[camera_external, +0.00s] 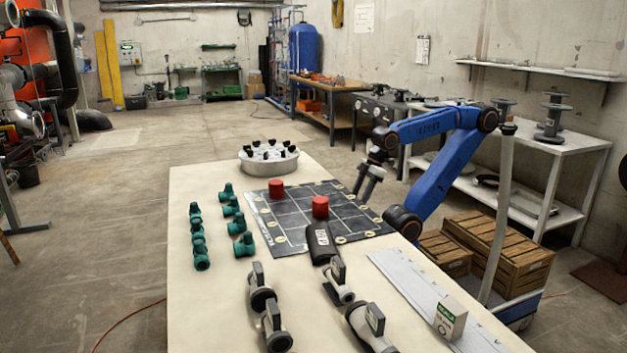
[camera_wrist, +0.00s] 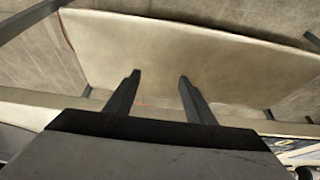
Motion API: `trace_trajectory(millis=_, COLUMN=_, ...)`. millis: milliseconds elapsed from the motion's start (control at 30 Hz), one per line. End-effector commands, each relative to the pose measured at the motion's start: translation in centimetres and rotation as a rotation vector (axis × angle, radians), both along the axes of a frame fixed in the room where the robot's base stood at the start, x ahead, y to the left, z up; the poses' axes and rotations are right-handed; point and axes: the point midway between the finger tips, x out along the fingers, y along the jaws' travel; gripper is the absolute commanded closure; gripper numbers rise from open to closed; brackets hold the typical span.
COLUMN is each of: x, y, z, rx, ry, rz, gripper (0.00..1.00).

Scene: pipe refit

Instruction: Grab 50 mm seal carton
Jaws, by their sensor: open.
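A small whitish carton with a green label (camera_external: 450,318) stands upright on the long pale strip at the table's front right. Its print is too small to read, so I cannot tell whether it is the 50 mm seal carton. My gripper (camera_external: 368,181) is above the far right part of the table, well away from the carton. In the wrist view my gripper (camera_wrist: 158,82) is open, with nothing between its two dark fingers. The wrist view shows bare cream table surface beyond the fingers, and the carton does not show there.
A dark gridded mat (camera_external: 290,228) holds two red cylinders. Several green valves (camera_external: 240,244) stand left of it. A round grey holder (camera_external: 268,160) with black knobs is behind. Grey fittings (camera_external: 270,322) and a black case (camera_external: 321,243) stand nearer. The table's left front is clear.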

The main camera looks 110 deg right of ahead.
Motion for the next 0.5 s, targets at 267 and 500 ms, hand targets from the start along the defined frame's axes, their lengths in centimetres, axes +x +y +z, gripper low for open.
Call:
trace_trajectory(millis=267, x=-0.1, y=4.6, z=1.8, rx=0.167, ry=0.063, rz=-0.051, gripper=0.51)
trace_trajectory(millis=500, x=0.4, y=11.7, z=6.9, rx=0.348, ry=0.201, rz=-0.062, gripper=0.51)
